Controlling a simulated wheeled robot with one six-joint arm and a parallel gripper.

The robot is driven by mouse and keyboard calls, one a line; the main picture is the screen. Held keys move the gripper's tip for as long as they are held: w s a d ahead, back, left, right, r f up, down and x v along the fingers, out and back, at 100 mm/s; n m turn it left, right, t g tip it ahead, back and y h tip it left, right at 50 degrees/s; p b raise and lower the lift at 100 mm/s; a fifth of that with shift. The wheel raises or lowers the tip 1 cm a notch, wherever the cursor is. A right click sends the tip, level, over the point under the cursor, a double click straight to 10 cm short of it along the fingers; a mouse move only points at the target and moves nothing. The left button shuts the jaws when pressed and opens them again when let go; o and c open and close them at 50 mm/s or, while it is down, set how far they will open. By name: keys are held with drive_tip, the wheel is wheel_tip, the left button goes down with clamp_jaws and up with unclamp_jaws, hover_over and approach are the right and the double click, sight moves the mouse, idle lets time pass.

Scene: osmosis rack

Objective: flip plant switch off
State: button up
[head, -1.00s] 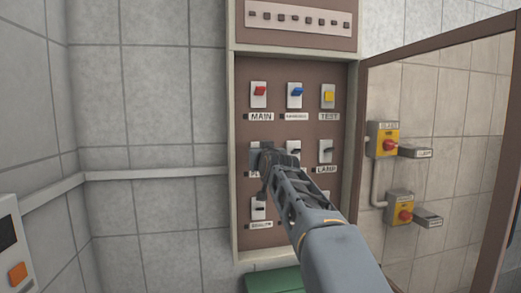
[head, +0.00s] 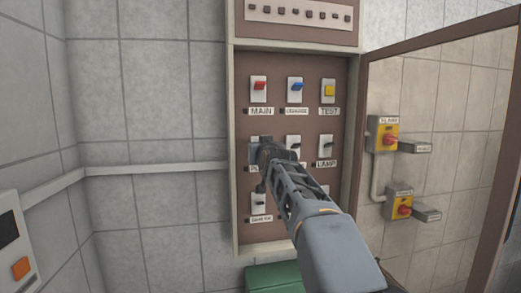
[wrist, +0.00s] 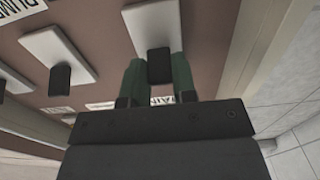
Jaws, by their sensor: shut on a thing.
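The plant switch has a light plate (head: 253,146) in the middle row, left column of the brown panel, below the red MAIN switch. Its label is mostly hidden by my gripper, with only the first letters showing. My gripper (head: 266,152) is at this switch. In the wrist view my two green fingers (wrist: 159,82) are shut on its black lever (wrist: 160,65), one on each side, in front of the light plate (wrist: 152,22). I cannot tell from the head view which way the lever points.
The red MAIN switch (head: 259,87), blue switch (head: 295,86) and yellow TEST switch (head: 328,90) sit above. The LAMP switch (head: 326,146) is right, another switch (head: 259,202) below. An open cabinet door (head: 440,150) stands right; a green box (head: 273,278) is below.

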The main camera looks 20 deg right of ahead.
wheel_tip(320, 180, down, 3)
drive_tip(key=t+h+b, duration=0.1)
drive_tip(key=t+b, duration=0.5)
drive_tip(key=b, duration=1.5)
drive_tip(key=shift+r, duration=0.2)
drive_tip(key=shift+r+t+b, duration=0.1)
drive_tip(key=shift+t+b, duration=0.5)
drive_tip(key=shift+b, duration=0.5)
drive_tip(key=o, duration=0.9)
